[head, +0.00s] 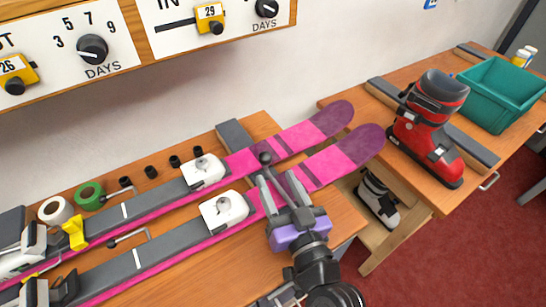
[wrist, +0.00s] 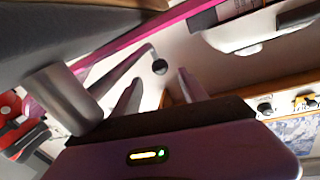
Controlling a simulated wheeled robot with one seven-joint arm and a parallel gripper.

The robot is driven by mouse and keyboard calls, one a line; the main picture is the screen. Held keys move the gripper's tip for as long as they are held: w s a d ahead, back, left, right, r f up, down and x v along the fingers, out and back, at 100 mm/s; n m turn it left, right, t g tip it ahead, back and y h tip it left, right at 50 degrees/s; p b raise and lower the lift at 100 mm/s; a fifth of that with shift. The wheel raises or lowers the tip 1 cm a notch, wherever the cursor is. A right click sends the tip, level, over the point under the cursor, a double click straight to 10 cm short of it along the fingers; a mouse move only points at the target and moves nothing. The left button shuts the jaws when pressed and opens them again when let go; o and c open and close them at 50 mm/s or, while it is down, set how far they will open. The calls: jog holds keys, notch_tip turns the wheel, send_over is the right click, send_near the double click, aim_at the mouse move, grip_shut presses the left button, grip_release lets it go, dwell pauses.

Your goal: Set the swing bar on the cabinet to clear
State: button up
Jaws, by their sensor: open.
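My gripper (head: 277,180) is open over the front ski in the head view, with its fingers pointing away towards the wall. A dark ball knob (head: 265,158) shows just past its fingertips, near the back ski. In the wrist view, a dark ball (wrist: 160,67) at the end of a thin bent grey rod lies in the gap between the spread fingers of my gripper (wrist: 158,88). I cannot tell whether the fingers touch it. No cabinet is clearly seen, and I cannot tell for sure whether this rod is the swing bar or where it is mounted.
Two pink and grey skis (head: 335,160) lie across the bench, with white bindings (head: 225,210). Tape rolls (head: 89,195) stand behind them. A red boot (head: 427,130) and a green bin (head: 498,95) are on the right bench. A dial panel (head: 215,45) hangs on the wall.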

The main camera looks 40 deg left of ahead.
aim_at(268, 163)
jog(key=shift+p+x, duration=0.75)
jog(key=shift+x, duration=3.2)
grip_shut()
